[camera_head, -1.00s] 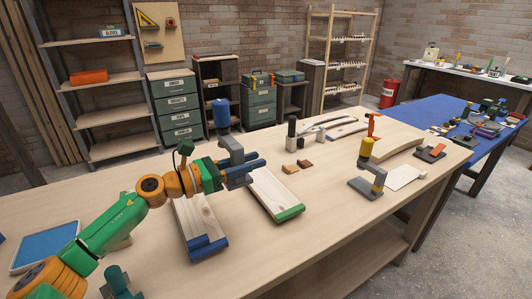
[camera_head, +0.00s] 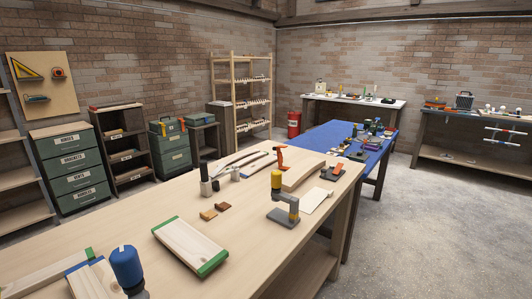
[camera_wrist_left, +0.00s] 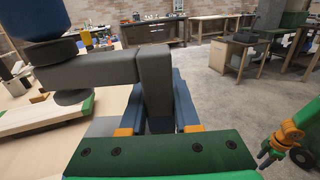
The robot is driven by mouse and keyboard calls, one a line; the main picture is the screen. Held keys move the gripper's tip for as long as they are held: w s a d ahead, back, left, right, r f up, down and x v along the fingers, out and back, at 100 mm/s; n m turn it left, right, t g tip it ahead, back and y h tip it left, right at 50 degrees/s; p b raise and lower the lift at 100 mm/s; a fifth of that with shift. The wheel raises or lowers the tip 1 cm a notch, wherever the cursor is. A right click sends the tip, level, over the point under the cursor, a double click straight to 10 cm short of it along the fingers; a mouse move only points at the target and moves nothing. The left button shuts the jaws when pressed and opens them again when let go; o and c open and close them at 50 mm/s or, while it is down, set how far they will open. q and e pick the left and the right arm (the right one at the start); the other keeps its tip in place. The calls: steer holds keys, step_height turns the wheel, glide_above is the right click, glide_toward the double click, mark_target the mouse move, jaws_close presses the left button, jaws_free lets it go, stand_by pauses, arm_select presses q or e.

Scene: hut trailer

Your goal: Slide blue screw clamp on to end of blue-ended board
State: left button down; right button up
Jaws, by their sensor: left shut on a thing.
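The blue screw clamp (camera_head: 126,266) shows its blue knob at the bottom left of the head view. In the left wrist view the clamp (camera_wrist_left: 100,72) has a grey frame, with the blue knob at upper left. My left gripper (camera_wrist_left: 160,105) is shut on the grey bar of the clamp, which hangs off to the left of the fingers. The blue-ended board (camera_head: 95,281) lies at the head view's lower left edge, partly hidden behind the clamp and cut off. My right gripper (camera_wrist_left: 270,153) is small at the right of the wrist view; its jaw state is unclear.
A green-ended board (camera_head: 190,246) lies right of the clamp. Two small wood blocks (camera_head: 215,211), a yellow-knobbed clamp (camera_head: 283,207) and a white sheet (camera_head: 314,200) stand or lie farther right. The bench's front middle is clear.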

arm_select(q)
steer(key=w+r+b, duration=0.2)
steer(key=w, duration=0.8)
steer(key=w+a+r+n+t+y+b, duration=0.1)
steer(key=w+a+r+n+t+y, duration=0.1)
steer(key=w+a, duration=0.6)
steer(key=shift+n+t+y, duration=0.8)
steer(key=shift+t+y, duration=0.2)
steer(key=shift+t, duration=0.1)
steer(key=shift+w+r, duration=0.1)
steer(key=s+d+f+p, duration=0.1)
steer(key=s+d+f, duration=0.1)
steer(key=d+f, duration=0.2)
steer(key=s+d+f+p, duration=0.1)
steer(key=s+d+f, duration=0.1)
steer(key=d+f, duration=0.2)
steer(key=s+d+f, duration=0.3)
steer(key=d+f, duration=0.1)
steer(key=shift+s+p, duration=0.1)
steer(key=shift+p, duration=0.3)
steer(key=shift+d+f, duration=0.1)
steer(key=shift+f, duration=0.25)
